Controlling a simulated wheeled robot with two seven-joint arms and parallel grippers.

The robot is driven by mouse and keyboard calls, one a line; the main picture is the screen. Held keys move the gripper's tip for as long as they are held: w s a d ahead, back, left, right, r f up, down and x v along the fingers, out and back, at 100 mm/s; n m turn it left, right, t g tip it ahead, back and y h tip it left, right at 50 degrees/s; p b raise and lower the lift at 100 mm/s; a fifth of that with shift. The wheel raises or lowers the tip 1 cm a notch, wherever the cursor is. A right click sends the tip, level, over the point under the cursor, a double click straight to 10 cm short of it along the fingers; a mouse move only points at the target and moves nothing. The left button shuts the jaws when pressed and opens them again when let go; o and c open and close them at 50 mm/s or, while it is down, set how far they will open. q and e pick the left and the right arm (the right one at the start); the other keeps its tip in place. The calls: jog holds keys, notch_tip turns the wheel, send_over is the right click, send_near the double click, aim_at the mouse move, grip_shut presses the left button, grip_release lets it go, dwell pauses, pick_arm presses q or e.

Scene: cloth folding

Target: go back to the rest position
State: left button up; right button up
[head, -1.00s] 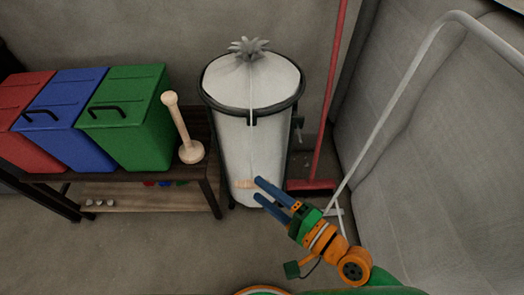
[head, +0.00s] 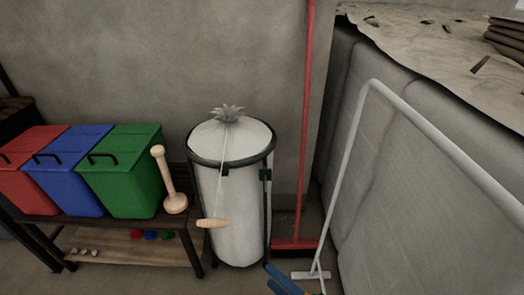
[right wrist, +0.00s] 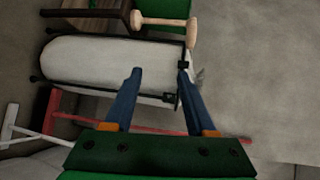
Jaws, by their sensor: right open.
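My right gripper shows at the bottom edge of the head view (head: 283,280), where only its blue fingers are visible. In the right wrist view its two fingers (right wrist: 159,74) stand apart with nothing between them. Beyond them is the white bag stand (head: 232,195), which also shows on its side in the right wrist view (right wrist: 105,65). A wooden handle (head: 212,223) hangs on a thin cord from the bag's top, apart from the gripper. My left gripper is not in view.
Red (head: 28,180), blue (head: 65,180) and green (head: 125,180) bins stand on a wooden shelf (head: 130,255) at left, beside a wooden post (head: 168,185). A white tube frame (head: 352,130) stands at right before a grey block (head: 410,190).

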jog(key=s+d+f+n+g+h, duration=0.1)
jog(key=d+f+n+h, duration=0.2)
jog(key=f, duration=0.6)
jog(key=d+f+n+g+h, duration=0.1)
jog(key=d+f+g+h, duration=0.15)
jog(key=d+f, duration=0.55)
jog(key=s+d+f+n+g+h, duration=0.25)
jog(key=s+f, duration=0.45)
jog(key=f, duration=0.4)
jog(key=s+d+f+n+g+h, duration=0.1)
jog(key=s+f+n+g, duration=0.15)
jog(key=s, duration=0.45)
jog(key=s+d+f+n+g+h, duration=0.1)
jog(key=s+f+n+g, duration=0.2)
jog(key=s, duration=0.4)
pick_arm(q)
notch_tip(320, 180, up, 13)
jog(key=p, duration=1.2)
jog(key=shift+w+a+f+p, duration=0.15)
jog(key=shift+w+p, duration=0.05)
jog(key=shift+p, duration=0.15)
pick_arm(e)
notch_tip(320, 180, up, 11)
jog(key=s, duration=0.3)
jog(key=shift+n+t+h, duration=0.3)
jog(key=shift+t, duration=0.05)
jog(key=shift+a, duration=0.15)
